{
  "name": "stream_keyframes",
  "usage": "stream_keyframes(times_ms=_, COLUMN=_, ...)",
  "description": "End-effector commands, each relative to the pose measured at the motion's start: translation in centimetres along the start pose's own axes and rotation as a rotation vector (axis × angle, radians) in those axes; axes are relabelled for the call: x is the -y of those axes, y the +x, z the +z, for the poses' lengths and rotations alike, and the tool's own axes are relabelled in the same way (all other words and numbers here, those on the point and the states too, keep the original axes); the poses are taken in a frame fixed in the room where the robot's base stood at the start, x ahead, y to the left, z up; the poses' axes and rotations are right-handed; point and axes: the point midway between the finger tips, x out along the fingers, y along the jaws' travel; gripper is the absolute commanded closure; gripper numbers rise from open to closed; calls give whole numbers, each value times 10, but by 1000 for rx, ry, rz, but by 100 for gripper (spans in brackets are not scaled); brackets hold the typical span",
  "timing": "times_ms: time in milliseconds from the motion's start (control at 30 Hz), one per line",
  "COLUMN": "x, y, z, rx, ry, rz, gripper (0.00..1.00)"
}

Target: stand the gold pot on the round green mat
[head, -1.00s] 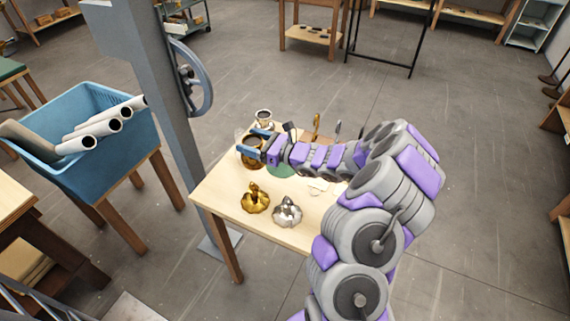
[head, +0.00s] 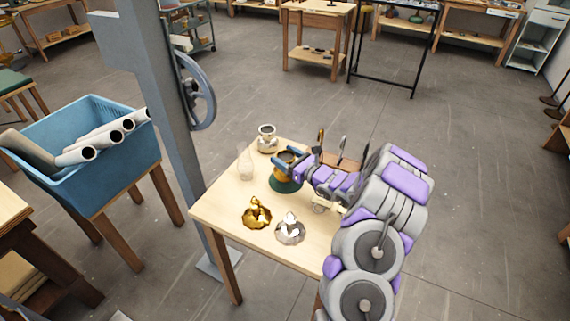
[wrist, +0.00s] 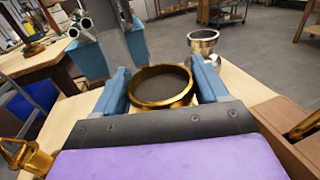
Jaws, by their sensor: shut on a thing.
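The gold pot (head: 287,169) is between the two blue fingers of my gripper (head: 284,159), which is shut on it. In the wrist view the pot's round gold rim (wrist: 160,86) and dark inside show upright between the fingers. The round green mat (head: 281,186) lies on the wooden table, and its near part shows directly below the pot in the head view. The pot and my gripper hide the rest of the mat. I cannot tell whether the pot's base touches the mat.
A silver pot (head: 267,140) stands behind, and a clear glass vessel (head: 246,167) to the left. A gold lobed piece (head: 257,214) and a silver one (head: 290,230) lie in front. A brown rack (head: 340,163) with upright tools is to the right. A grey post (head: 165,120) rises beside the table.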

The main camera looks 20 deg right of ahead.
Motion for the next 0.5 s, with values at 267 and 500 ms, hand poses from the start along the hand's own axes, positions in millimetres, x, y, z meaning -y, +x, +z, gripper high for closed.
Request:
stream_keyframes(times_ms=267, x=0, y=0, z=-23, rx=1, ry=0, rz=0, gripper=99)
stream_keyframes(times_ms=500, x=-2, y=1, z=-23, rx=0, ry=-1, rz=0, gripper=22)
